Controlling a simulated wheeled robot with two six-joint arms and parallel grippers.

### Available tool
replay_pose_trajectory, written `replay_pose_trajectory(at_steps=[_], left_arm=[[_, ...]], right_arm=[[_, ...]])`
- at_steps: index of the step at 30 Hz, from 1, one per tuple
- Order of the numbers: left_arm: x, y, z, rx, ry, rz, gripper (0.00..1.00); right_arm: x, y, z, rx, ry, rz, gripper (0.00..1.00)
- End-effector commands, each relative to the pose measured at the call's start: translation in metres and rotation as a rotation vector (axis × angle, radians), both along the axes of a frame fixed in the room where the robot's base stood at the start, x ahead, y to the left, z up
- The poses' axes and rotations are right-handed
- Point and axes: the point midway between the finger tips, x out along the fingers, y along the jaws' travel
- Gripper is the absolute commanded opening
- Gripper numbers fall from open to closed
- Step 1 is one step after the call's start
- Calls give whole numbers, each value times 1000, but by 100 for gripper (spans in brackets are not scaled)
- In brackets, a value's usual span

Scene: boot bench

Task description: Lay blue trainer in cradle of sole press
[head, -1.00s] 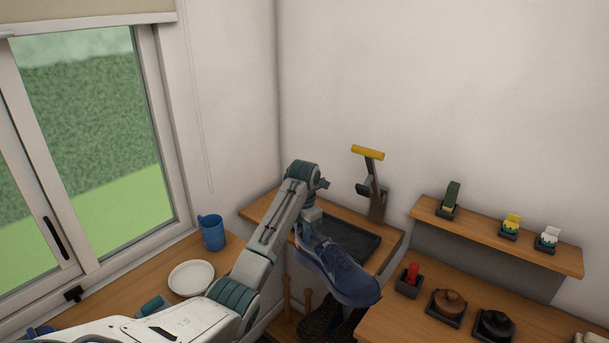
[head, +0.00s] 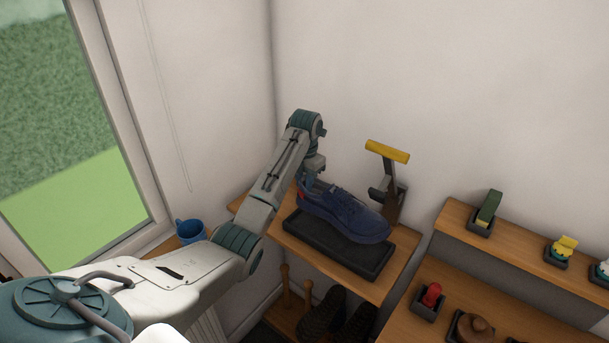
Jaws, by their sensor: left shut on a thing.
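The blue trainer (head: 345,214) is at the black cradle tray (head: 322,247) of the sole press, toe toward the right and heel toward the left. It appears over or on the cradle; I cannot tell whether its sole touches. My left gripper (head: 311,184) is shut on the trainer at its heel end, its fingertips partly hidden. The sole press lever, with a yellow handle (head: 387,151), stands raised behind the trainer. My right gripper is not in view.
The press sits on a wooden shelf (head: 395,283) in the corner. Dark boots (head: 322,315) stand below it. To the right, a wooden bench holds a red item (head: 432,295) and a brown pot (head: 474,327). A blue mug (head: 189,231) stands left.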

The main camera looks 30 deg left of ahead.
Motion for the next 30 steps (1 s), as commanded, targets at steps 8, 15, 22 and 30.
replay_pose_trajectory(at_steps=[8, 15, 22, 30], left_arm=[[0, 0, -28, 0, 0, 0, 0], [0, 0, -51, 0, -2, 0, 0], [0, 0, -68, -1, -1, 0, 0], [0, 0, -74, -1, 0, 0, 0]], right_arm=[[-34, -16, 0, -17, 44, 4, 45], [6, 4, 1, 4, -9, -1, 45], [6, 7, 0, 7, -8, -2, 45], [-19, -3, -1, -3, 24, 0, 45]])
